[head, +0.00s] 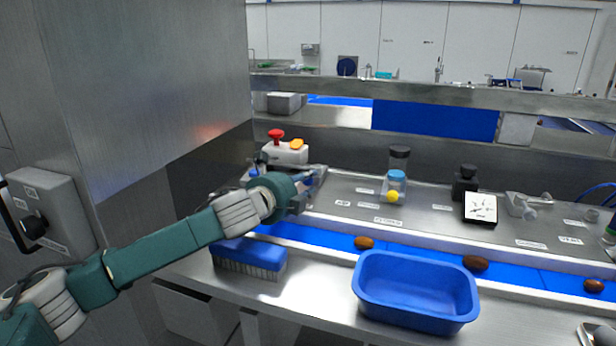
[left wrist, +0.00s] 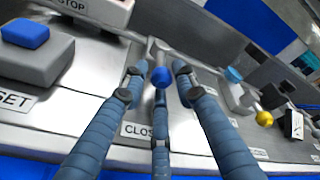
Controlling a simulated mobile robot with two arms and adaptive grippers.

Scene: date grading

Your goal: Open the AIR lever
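A lever with a round blue knob (left wrist: 161,76) stands on the steel panel in the left wrist view. A label partly reading "CLOS" (left wrist: 137,130) lies in front of it, partly covered by a finger. I cannot read the word AIR. My left gripper (left wrist: 160,88) has its fingers spread, with the knob showing between the fingertips; I cannot tell whether they touch it. In the head view my left gripper (head: 305,185) is over the left end of the panel and hides the lever there. My right gripper is in neither view.
A STOP box (head: 285,153) with red and orange buttons stands behind my left gripper. A grey block with a blue button (left wrist: 38,50) is left of the lever. A blue tray (head: 415,312) and a brush (head: 248,258) lie in front, by the blue belt (head: 325,244) with several dates.

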